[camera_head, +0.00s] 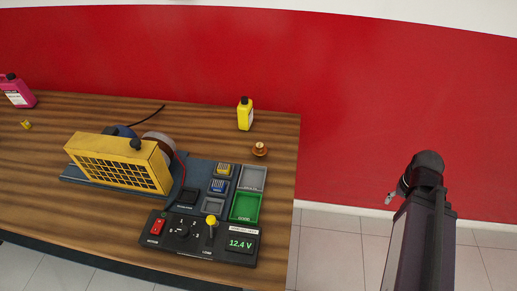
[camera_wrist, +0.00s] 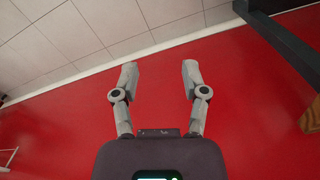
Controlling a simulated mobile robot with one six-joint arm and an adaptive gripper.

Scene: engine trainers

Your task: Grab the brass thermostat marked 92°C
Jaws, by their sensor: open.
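A small round brass-coloured part (camera_head: 259,149) sits on the wooden table near its right edge in the head view. It looks like a thermostat, but its marking is too small to read. A small yellow piece (camera_head: 26,124) lies at the far left; I cannot tell what it is. My gripper (camera_wrist: 159,76) is open and empty in the wrist view, with red wall and floor tiles behind it. In the head view my arm is off the table's right side, well apart from the brass part; only a bit of a finger shows.
The engine trainer has a yellow radiator (camera_head: 120,161), a black control panel (camera_head: 199,239) reading 12.4 V, a green tray (camera_head: 245,207) and a grey tray (camera_head: 252,178). A yellow bottle (camera_head: 245,115) stands behind the brass part. A pink jug (camera_head: 17,92) is far left.

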